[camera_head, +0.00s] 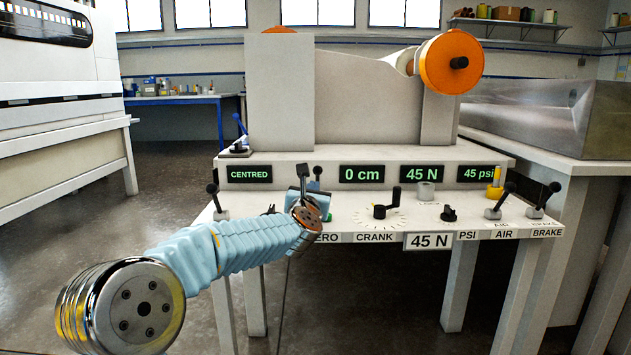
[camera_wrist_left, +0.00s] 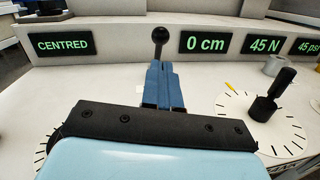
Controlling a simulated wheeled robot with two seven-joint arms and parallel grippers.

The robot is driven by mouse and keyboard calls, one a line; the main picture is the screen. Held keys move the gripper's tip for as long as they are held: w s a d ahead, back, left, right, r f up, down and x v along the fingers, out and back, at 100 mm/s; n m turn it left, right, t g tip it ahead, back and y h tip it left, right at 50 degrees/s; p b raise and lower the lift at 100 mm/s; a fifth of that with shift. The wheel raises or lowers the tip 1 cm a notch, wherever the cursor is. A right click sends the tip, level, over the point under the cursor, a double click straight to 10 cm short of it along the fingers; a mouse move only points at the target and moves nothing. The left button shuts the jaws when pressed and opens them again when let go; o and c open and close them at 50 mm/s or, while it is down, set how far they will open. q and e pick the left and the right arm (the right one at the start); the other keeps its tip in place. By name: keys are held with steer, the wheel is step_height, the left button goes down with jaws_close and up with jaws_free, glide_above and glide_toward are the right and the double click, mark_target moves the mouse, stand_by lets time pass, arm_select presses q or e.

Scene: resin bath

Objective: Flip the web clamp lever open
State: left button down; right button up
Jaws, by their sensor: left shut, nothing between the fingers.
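My left gripper (camera_head: 318,192) is over the left half of the console. In the left wrist view its blue fingers (camera_wrist_left: 162,86) are shut and empty. A black ball-topped lever (camera_head: 317,171) stands upright just beyond the fingertips. In the left wrist view its ball (camera_wrist_left: 160,35) shows above the fingertips, and its base is hidden. I cannot tell whether they touch. Another black-knobbed lever (camera_head: 213,198) stands at the console's left end, and a blue-handled lever (camera_head: 240,124) is on the upper ledge. No clamp label is readable. My right gripper is out of view.
The crank (camera_head: 386,206) with its dial is right of my gripper, also seen in the left wrist view (camera_wrist_left: 272,95). The AIR lever (camera_head: 501,201) and BRAKE lever (camera_head: 545,198) are further right. Displays (camera_head: 362,174) line the back panel. An orange-ended roll (camera_head: 452,62) sits above.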

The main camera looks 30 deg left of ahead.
mark_target(318, 176)
arm_select(q)
steer(key=p+x, duration=0.1)
steer(key=x, duration=0.4)
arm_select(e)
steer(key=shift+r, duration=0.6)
